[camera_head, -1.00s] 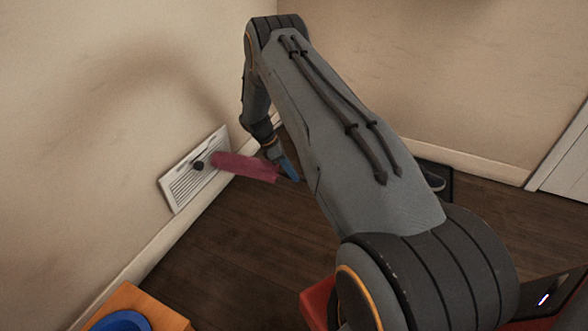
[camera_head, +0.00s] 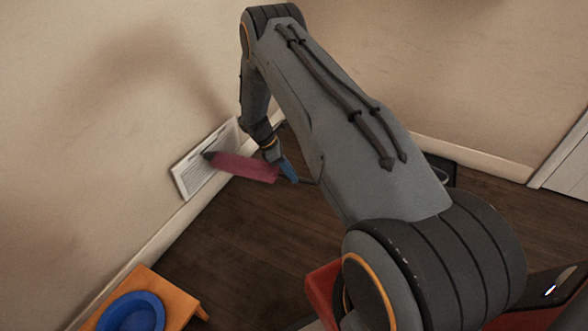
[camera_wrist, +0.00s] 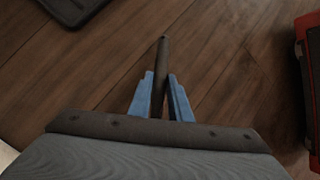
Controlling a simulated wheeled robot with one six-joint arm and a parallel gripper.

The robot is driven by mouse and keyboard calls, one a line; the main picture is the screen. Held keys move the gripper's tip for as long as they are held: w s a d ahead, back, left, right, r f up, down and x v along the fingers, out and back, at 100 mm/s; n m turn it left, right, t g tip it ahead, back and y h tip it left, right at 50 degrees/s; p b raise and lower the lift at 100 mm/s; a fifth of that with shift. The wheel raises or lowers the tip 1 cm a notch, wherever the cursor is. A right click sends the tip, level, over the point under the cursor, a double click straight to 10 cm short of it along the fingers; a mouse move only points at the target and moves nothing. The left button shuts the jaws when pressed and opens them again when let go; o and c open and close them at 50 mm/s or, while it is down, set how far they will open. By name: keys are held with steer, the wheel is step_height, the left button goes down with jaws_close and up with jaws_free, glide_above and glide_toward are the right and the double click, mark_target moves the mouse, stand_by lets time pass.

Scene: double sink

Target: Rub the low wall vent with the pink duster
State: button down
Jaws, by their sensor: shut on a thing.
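The low wall vent (camera_head: 190,180) is a white slatted plate on the left wall, just above the baseboard, in the head view. The pink duster (camera_head: 245,168) reaches across in front of it. Its dark tip overlaps the middle of the vent; I cannot tell for certain whether it touches. My gripper (camera_head: 288,170), with blue fingers, is at the duster's right end, low over the floor. In the wrist view my gripper (camera_wrist: 161,98) is shut on the duster's dark handle (camera_wrist: 163,58). The pink part is out of the wrist view.
An orange stool (camera_head: 188,300) with a blue bowl (camera_head: 133,312) stands at the bottom left. A dark mat (camera_wrist: 75,8) lies on the floor in the wrist view, and a red object (camera_wrist: 310,70) is at its right edge. Wood floor (camera_head: 225,240) is clear below the vent.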

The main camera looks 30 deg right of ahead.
steer(key=s+a+p, duration=0.3)
steer(key=s+a, duration=0.1)
steer(key=a, duration=0.2)
steer(key=shift+s, duration=0.15)
stand_by(0.7)
steer(key=shift+s+d+p, duration=0.55)
steer(key=shift+s+p, duration=0.15)
steer(key=shift+s, duration=0.1)
steer(key=shift+s+d+p, duration=0.6)
steer(key=shift+s+p, duration=0.1)
steer(key=shift+s, duration=0.15)
steer(key=shift+s+d+p, duration=0.55)
steer(key=shift+s+p, duration=0.15)
steer(key=shift+s, duration=0.1)
steer(key=shift+s+d+p, duration=0.85)
steer(key=shift+s+d, duration=0.05)
steer(key=shift+s, duration=0.3)
